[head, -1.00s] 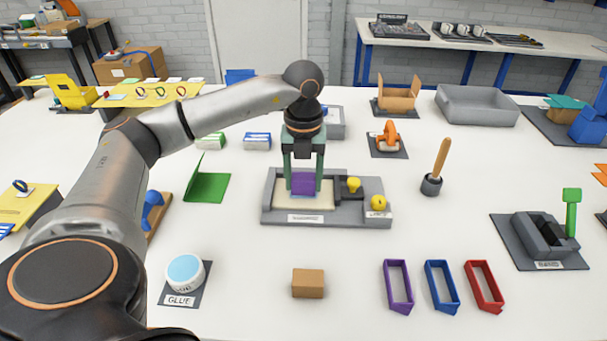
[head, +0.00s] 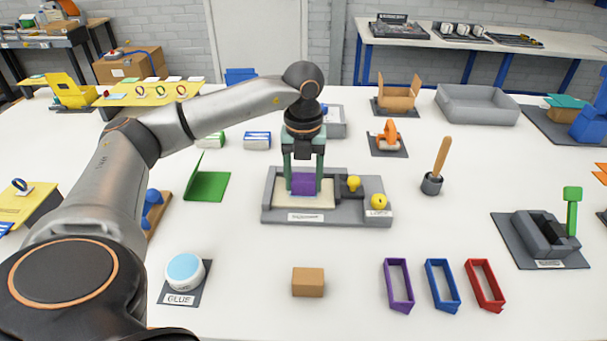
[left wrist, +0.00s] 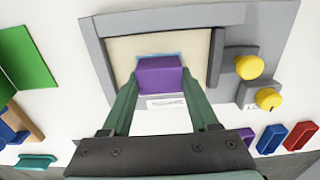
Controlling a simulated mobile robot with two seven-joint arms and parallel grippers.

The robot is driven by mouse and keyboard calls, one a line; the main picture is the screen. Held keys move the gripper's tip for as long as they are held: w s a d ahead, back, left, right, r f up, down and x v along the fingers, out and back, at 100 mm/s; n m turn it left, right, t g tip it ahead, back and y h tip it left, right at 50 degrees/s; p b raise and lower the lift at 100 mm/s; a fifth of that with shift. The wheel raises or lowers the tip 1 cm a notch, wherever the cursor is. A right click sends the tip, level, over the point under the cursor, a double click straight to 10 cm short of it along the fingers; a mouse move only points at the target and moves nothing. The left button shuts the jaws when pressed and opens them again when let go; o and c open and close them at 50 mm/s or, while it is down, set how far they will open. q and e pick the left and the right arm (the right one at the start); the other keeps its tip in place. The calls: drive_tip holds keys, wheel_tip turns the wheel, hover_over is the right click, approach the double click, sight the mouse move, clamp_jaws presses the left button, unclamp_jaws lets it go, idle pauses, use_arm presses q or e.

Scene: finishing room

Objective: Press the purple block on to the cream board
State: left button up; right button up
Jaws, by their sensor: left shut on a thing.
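The purple block (head: 304,184) is between the fingers of my left gripper (head: 304,188), which is shut on it. The cream board (head: 288,202) lies in a grey tray-like fixture (head: 268,214). The block is over the board, low against it; I cannot tell for sure whether it touches. In the left wrist view the purple block (left wrist: 159,77) is held between the green fingers of my left gripper (left wrist: 160,92). A light blue patch shows on the cream board (left wrist: 130,46) around the block's far edge. My right gripper is not in view.
The fixture has yellow knobs (head: 378,202) on its right. A glue pot (head: 185,271), a brown block (head: 308,283) and purple (head: 398,286), blue and red frames lie in front. A green folded card (head: 207,187) is at left, a wooden-handled tool (head: 432,184) at right.

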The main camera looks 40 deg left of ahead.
sight(303, 179)
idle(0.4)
use_arm(q)
drive_tip(key=o, duration=1.3)
drive_tip(key=shift+o, duration=0.5)
drive_tip(key=shift+r, duration=0.15)
drive_tip(key=shift+r+p, duration=0.45)
drive_tip(key=shift+p, duration=0.2)
drive_tip(key=shift+r+p, duration=0.7)
drive_tip(key=shift+r, duration=0.15)
drive_tip(key=shift+r+p, duration=2.2)
drive_tip(key=shift+r, duration=0.5)
drive_tip(key=shift+f, duration=0.1)
